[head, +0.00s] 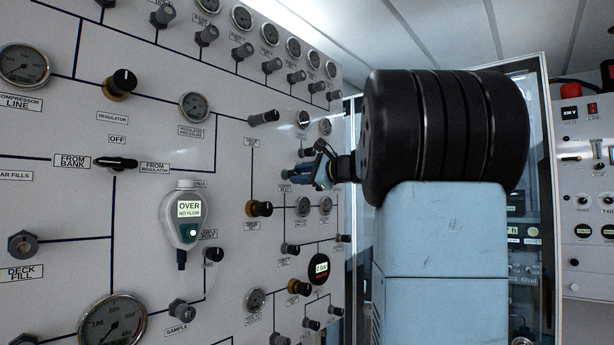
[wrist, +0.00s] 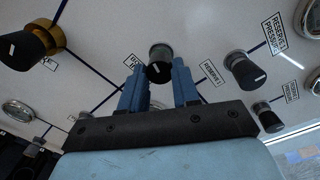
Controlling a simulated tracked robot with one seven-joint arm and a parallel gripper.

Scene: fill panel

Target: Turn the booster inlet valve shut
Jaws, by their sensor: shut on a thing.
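My gripper (head: 308,175) is at the far part of the grey panel, its blue fingers pointing at the wall. In the wrist view my gripper (wrist: 158,78) has one finger on each side of a dark knob with a white pointer mark and a greenish base (wrist: 159,62), and is shut on it. The knob's greenish end (head: 287,174) just shows in the head view. A label left of the knob is partly hidden by a finger, so I cannot confirm its name. The label to its right starts with "RESERVE".
A brass-based black knob (wrist: 30,45) lies left of the held knob. Another dark knob (wrist: 241,68) is to the right, near the label "RESERVE PRESSURE" (wrist: 274,32). Gauges and knobs crowd the panel around my gripper. A handheld meter (head: 184,220) hangs nearer on the panel.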

